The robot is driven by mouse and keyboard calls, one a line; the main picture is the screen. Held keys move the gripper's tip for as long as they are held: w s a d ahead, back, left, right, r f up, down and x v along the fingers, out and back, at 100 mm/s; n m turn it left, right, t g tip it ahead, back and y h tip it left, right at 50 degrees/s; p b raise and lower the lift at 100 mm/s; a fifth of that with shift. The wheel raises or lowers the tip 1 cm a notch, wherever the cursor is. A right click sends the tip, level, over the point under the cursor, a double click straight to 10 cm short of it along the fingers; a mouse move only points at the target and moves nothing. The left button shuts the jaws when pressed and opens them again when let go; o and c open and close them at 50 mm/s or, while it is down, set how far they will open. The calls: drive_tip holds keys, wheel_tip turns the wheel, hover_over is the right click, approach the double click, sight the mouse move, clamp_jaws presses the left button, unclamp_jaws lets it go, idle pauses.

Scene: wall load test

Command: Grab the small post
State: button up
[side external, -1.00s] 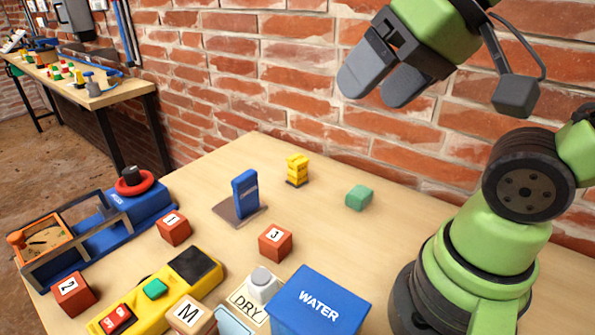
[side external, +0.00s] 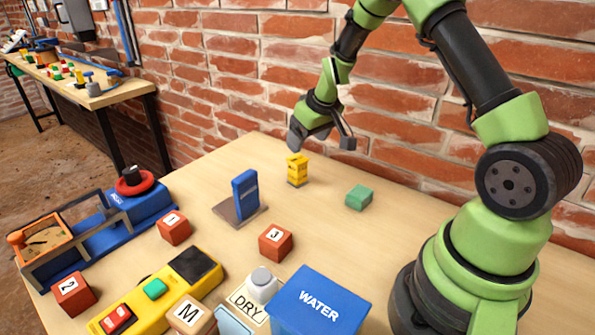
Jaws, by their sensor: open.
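A small yellow post (side external: 297,169) stands upright on a dark base near the back of the table, by the brick wall. A taller blue post (side external: 245,190) stands on a flat brown-grey base to its left and nearer the camera. My gripper (side external: 321,142) is open and empty, pointing down. In the picture it is just above and slightly right of the yellow post, apart from it. How far apart they are in depth is hard to tell.
A green block (side external: 359,197) lies right of the yellow post. Red numbered cubes (side external: 275,242), a blue WATER box (side external: 318,303), a yellow device (side external: 160,295) and a blue-framed device (side external: 135,207) fill the front and left. The brick wall (side external: 250,70) rises close behind.

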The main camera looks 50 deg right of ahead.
sight(298, 159)
drive_tip(key=x, duration=0.9)
drive_tip(key=shift+w+f, duration=0.2)
drive_tip(key=shift+f, duration=0.15)
drive_tip(key=shift+c, duration=0.2)
drive_tip(key=c, duration=1)
